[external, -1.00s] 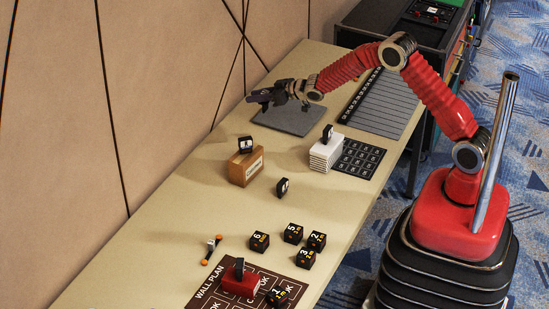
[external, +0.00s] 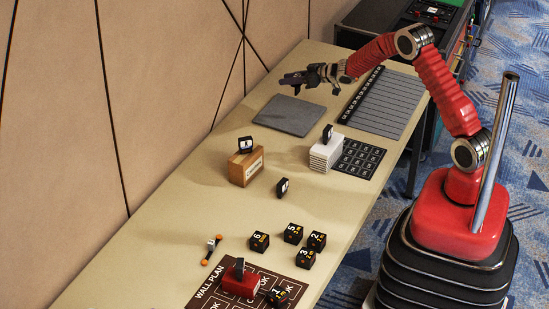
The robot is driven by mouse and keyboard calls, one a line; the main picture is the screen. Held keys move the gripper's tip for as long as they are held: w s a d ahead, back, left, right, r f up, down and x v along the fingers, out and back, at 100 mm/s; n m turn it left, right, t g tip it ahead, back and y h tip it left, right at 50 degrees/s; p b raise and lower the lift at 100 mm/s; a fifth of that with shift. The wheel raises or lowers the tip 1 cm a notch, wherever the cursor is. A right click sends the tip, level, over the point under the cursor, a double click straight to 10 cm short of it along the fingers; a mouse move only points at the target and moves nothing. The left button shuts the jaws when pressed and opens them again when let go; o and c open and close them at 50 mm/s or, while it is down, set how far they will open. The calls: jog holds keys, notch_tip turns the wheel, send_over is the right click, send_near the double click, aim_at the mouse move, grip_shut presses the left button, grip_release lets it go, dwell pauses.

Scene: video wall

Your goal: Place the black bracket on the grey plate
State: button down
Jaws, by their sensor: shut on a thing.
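The grey plate (external: 289,117) lies flat on the table's far part, near the wall. My gripper (external: 314,76) is above and behind the plate, toward the table's far end. It is shut on the black bracket (external: 293,79), a small dark piece that sticks out to the left of the fingers. The bracket is in the air, apart from the plate. The fingers partly hide it, and its exact shape is too small to tell.
A long grey slatted panel (external: 384,103) lies right of the plate. Nearer stand a brown box (external: 246,168) and a white stack (external: 325,155), each with a black piece on top. Several black numbered cubes (external: 293,234) and a red block (external: 240,284) are in front.

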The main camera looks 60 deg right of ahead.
send_over(289, 113)
jog(key=shift+w+d+f, duration=0.1)
jog(key=shift+f, duration=3)
jog(key=shift+f, duration=1.85)
jog(key=c, duration=1.4)
grip_release()
jog(key=shift+f, duration=0.15)
jog(key=v, duration=1.2)
